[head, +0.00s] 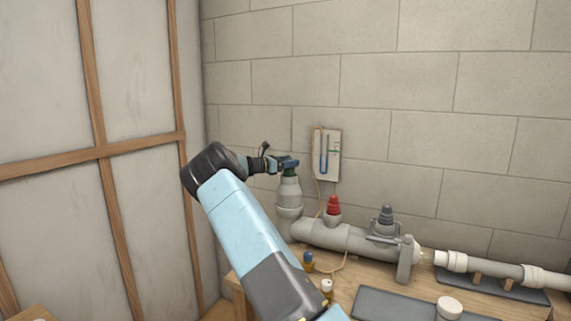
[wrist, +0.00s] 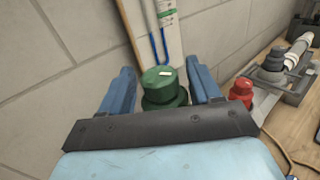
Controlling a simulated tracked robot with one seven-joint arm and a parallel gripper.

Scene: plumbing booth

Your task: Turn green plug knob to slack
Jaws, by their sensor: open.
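The green plug knob (wrist: 158,84) is a stepped green cylinder with a small pale mark on top. In the wrist view it stands between the two blue fingers of my gripper (wrist: 160,92), with a visible gap on each side. The fingers are open. In the head view my gripper (head: 287,163) is over the top of a grey vertical pipe (head: 289,193) at the left end of the pipe run. There my gripper covers most of the green knob. The lower part of the knob is hidden by the gripper body in the wrist view.
A red plug (head: 333,206) and a dark grey plug (head: 385,216) stand on the horizontal grey pipe (head: 340,237) to the right. A gauge board (head: 326,154) with a blue tube is on the wall just behind. Small bottles and a dark mat (head: 385,304) lie on the bench.

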